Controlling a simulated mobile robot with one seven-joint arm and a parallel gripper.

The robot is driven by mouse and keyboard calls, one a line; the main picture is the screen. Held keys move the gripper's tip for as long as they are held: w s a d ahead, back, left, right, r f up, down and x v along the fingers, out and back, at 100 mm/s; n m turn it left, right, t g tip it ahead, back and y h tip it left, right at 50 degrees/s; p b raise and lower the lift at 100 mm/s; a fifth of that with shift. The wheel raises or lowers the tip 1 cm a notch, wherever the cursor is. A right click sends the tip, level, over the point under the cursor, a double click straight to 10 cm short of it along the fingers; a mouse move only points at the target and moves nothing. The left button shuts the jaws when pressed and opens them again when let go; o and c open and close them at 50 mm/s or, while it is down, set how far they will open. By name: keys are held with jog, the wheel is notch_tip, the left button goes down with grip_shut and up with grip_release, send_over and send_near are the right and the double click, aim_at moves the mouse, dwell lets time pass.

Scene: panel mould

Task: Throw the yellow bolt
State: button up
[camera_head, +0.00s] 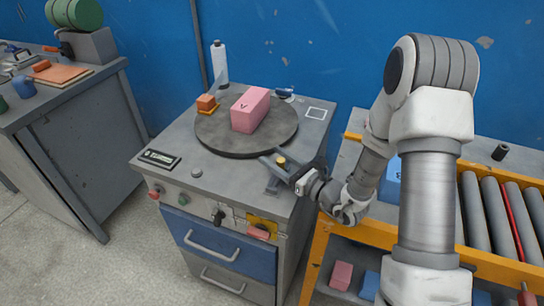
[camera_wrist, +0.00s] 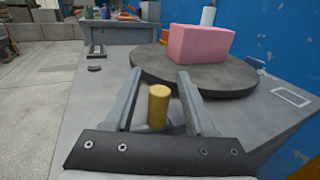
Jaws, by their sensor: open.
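A short upright yellow cylinder, seemingly the yellow bolt (camera_head: 281,161), shows near the front right edge of the dark round turntable (camera_head: 212,139). In the wrist view the yellow bolt (camera_wrist: 158,106) stands between the two fingers, with a gap on each side. My gripper (camera_head: 271,171) is open and low over the grey cabinet top, reaching in from the right. In the wrist view my gripper (camera_wrist: 160,74) points toward the turntable (camera_wrist: 150,70).
A white bottle (camera_head: 219,63) stands behind. The cabinet front has knobs and a yellow plate (camera_head: 262,223). A roller conveyor (camera_head: 504,215) is at right.

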jog(key=shift+w+a, duration=0.45)
jog(key=shift+a, duration=0.05)
grip_shut()
dwell(1.2)
